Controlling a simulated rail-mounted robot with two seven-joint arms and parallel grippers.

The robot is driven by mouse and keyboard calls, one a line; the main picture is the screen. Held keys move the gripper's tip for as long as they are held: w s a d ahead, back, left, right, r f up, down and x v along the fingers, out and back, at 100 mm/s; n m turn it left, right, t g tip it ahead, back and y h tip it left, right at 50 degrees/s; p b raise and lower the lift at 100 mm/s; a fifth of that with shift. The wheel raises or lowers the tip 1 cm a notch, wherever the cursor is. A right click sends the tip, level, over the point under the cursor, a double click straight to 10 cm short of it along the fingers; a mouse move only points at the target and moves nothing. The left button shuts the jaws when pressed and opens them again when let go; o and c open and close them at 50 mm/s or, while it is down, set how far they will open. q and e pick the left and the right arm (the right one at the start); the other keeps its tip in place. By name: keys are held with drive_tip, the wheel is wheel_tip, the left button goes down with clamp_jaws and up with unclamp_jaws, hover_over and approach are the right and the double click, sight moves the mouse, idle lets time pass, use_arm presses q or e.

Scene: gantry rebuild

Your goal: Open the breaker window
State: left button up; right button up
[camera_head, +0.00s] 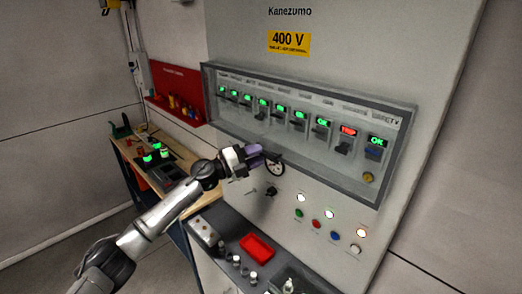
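The breaker window (408,112) is a long grey-framed panel on the light cabinet, under the yellow 400 V sign. It looks shut. Behind it is a row of breakers with lit labels, most green and one red (348,131). A round yellow knob (368,177) sits at its lower right. My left gripper (268,162) is at the lower edge of the window, left of its middle, with purple on its fingers. A dark round ring (275,168) shows at the fingertips. I cannot tell whether the fingers touch the frame or hold anything. My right gripper is not in view.
Below the window are lit buttons (330,214) and a dark switch (271,192). A grey console with a red tray (257,247) and several small knobs juts out below. A wooden bench (125,150) and a red wall panel (181,82) stand at the left.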

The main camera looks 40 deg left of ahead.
use_arm(q)
drive_tip(key=shift+x, duration=0.9)
drive_tip(key=shift+s, duration=0.1)
clamp_jaws()
